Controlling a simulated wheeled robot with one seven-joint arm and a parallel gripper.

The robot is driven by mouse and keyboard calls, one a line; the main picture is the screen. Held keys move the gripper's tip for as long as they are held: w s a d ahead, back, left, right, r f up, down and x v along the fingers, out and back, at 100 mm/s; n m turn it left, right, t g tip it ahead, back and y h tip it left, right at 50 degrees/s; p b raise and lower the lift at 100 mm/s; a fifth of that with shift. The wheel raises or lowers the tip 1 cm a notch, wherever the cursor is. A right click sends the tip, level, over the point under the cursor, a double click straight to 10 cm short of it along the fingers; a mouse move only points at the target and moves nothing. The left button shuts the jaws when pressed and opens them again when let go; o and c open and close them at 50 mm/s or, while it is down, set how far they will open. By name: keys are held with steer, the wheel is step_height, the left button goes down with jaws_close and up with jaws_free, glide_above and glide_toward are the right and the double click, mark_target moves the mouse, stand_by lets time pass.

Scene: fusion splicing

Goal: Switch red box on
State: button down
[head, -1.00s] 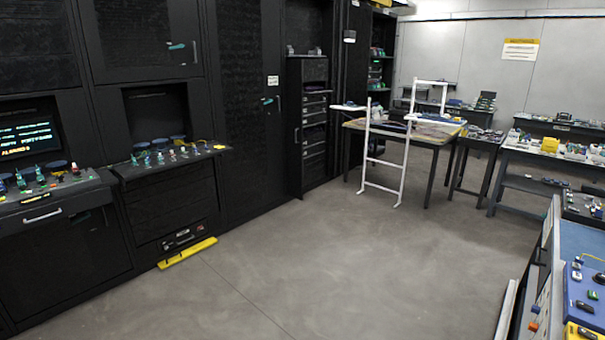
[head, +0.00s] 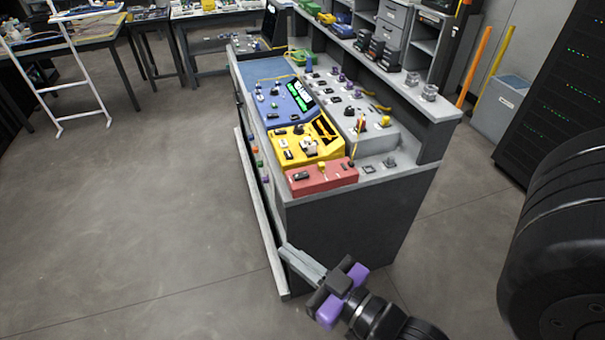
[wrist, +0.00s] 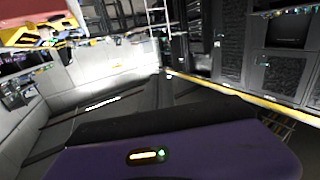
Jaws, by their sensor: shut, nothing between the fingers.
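The red box (head: 318,180) sits at the near end of the workbench top in the head view, in front of a yellow box. It has a dark switch at its left, a small yellow knob near its middle and a dark part at its right. Whether it is on cannot be told. My gripper (head: 290,256) is shut and empty, low in front of the bench's near end, below and apart from the red box. In the wrist view the purple and black gripper body (wrist: 170,150) fills the bottom; a red surface (wrist: 25,12) shows at the top left.
The yellow box (head: 305,142), a blue box (head: 282,102) and a grey panel (head: 352,116) share the bench. A shelf unit (head: 400,80) rises behind them. A large black ribbed object (head: 560,230) stands at right. The floor (head: 130,230) left of the bench is clear.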

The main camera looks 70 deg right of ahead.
steer(key=w+d+m+g+h, duration=0.1)
steer(key=w+d+m+h, duration=0.2)
steer(key=d, duration=0.5)
steer(key=m+g+h+p, duration=0.2)
steer(key=g+h, duration=0.1)
steer(key=g, duration=0.3)
glide_above(306, 182)
steer(key=f, duration=0.9)
steer(key=shift+a+f, duration=0.3)
steer(key=shift+d+f, duration=0.2)
steer(key=shift+f, duration=1)
steer(key=shift+d+f, duration=0.1)
steer(key=shift+f, duration=0.85)
